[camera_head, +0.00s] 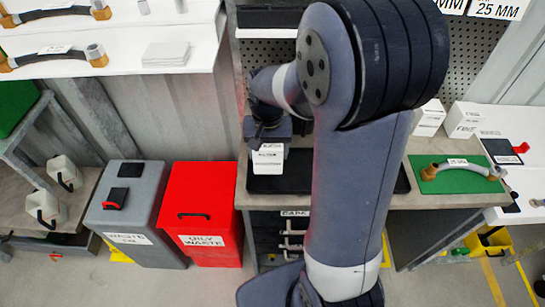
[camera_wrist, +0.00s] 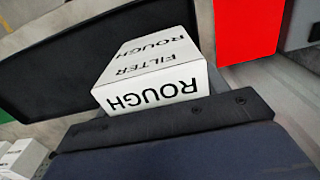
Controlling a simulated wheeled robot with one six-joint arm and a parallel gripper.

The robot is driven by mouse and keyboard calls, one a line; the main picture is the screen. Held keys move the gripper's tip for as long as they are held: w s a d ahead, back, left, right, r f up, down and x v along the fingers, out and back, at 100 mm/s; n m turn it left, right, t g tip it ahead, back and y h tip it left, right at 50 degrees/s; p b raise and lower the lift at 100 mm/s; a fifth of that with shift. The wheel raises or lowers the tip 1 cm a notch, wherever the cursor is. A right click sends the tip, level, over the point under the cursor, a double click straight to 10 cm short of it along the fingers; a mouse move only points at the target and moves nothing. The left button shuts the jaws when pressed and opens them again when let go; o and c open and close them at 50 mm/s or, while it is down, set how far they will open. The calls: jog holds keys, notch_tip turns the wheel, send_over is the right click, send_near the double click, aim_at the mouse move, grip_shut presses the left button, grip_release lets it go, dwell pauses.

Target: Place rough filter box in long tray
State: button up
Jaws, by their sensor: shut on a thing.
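The rough filter box (camera_wrist: 155,68) is white with black "ROUGH FILTER" lettering. In the head view the white box (camera_head: 268,160) hangs below my gripper (camera_head: 268,140), over the left part of the long black tray (camera_head: 292,180). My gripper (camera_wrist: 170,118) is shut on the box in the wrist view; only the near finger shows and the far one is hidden. The tray (camera_wrist: 60,72) lies behind and below the box in the wrist view. I cannot tell whether the box touches the tray floor.
Red oily waste bin (camera_head: 203,210) and grey waste bin (camera_head: 138,215) stand left of the bench. On the right of the bench are white boxes (camera_head: 462,118) and a green mat (camera_head: 462,180) with a curved hose. A perforated panel (camera_head: 270,62) rises behind the tray.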

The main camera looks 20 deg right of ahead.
aim_at(268, 160)
jog(key=shift+f, duration=1.8)
jog(key=shift+f, duration=0.25)
jog(key=o, duration=1.2)
jog(key=shift+r, duration=0.1)
jog(key=shift+c, duration=0.2)
notch_tip(268, 160, up, 12)
jog(key=shift+r, duration=0.2)
